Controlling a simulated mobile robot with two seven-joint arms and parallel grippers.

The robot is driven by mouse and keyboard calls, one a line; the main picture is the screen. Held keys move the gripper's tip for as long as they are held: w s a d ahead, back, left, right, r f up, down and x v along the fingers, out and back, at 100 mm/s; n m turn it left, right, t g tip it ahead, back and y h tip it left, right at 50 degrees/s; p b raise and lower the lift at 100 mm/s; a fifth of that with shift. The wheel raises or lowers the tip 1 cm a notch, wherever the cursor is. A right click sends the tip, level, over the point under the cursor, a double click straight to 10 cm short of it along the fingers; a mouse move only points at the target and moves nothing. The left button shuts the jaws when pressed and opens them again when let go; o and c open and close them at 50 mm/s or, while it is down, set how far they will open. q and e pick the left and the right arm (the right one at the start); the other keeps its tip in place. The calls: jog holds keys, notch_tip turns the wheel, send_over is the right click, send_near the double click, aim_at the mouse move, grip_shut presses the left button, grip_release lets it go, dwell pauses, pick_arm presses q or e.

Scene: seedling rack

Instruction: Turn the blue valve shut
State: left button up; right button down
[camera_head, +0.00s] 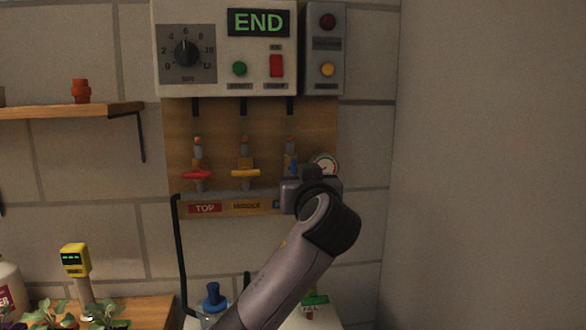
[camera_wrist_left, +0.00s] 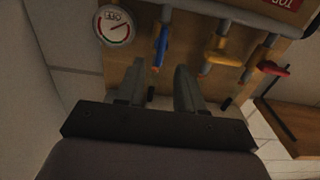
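The blue valve (camera_head: 291,165) is on the right-hand pipe of the wooden panel, partly hidden by my left arm in the head view. In the left wrist view its blue handle (camera_wrist_left: 162,45) lies along its pipe. My left gripper (camera_wrist_left: 160,75) is open and empty, its fingers spread to either side of the line of the handle. The handle shows just beyond the fingertips; I cannot tell whether they touch it. In the head view the fingers are hidden behind my left wrist. My right gripper is in neither view.
The yellow valve (camera_head: 245,173) and red valve (camera_head: 197,175) have handles across their pipes, left of the blue one. A round gauge (camera_head: 325,162) sits close on the right. A control box (camera_head: 225,76) reading END hangs above. A blue-capped bottle (camera_head: 213,300) stands below.

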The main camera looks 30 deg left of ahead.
aim_at(294, 169)
pick_arm(q)
jog(key=p+x, duration=0.1)
jog(key=x, duration=0.4)
jog(key=shift+w+a+r, duration=0.15)
jog(key=shift+w+a, duration=0.05)
jog(key=shift+w+a+p, duration=0.3)
jog(key=shift+w+p, duration=0.05)
jog(key=shift+w, duration=0.05)
grip_shut()
